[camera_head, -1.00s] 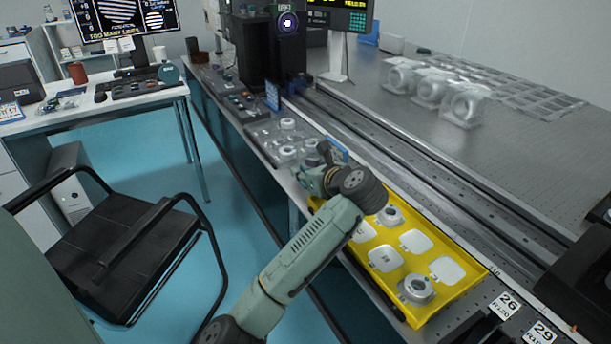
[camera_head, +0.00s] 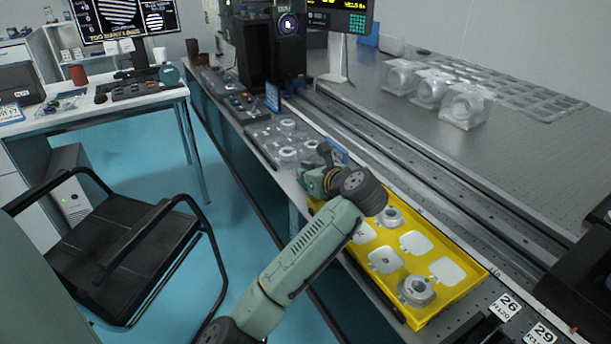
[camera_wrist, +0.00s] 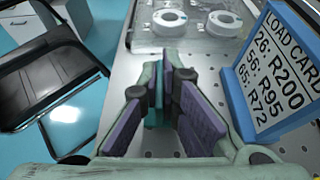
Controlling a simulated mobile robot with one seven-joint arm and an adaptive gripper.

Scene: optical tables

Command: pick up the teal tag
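My gripper (camera_wrist: 175,80) points down over the grey perforated table top, with purple pads on its fingers. In the head view, it (camera_head: 322,158) is at the table's near edge, by the upper left end of the yellow tray. A small teal patch (camera_wrist: 153,112) shows between the fingers in the wrist view. It may be the teal tag, but the fingers partly hide it and I cannot tell whether they touch it. Grey table shows in a narrow gap between the pads. I cannot make out the fingertip contact. The tag is not distinguishable in the head view.
A blue load card stand (camera_wrist: 270,75) is close on the right of my gripper. A clear tray with round white mounts (camera_wrist: 168,20) lies just beyond. The yellow tray (camera_head: 462,287) holds mounts and white plates. A black chair (camera_head: 125,240) stands on the floor left of the table.

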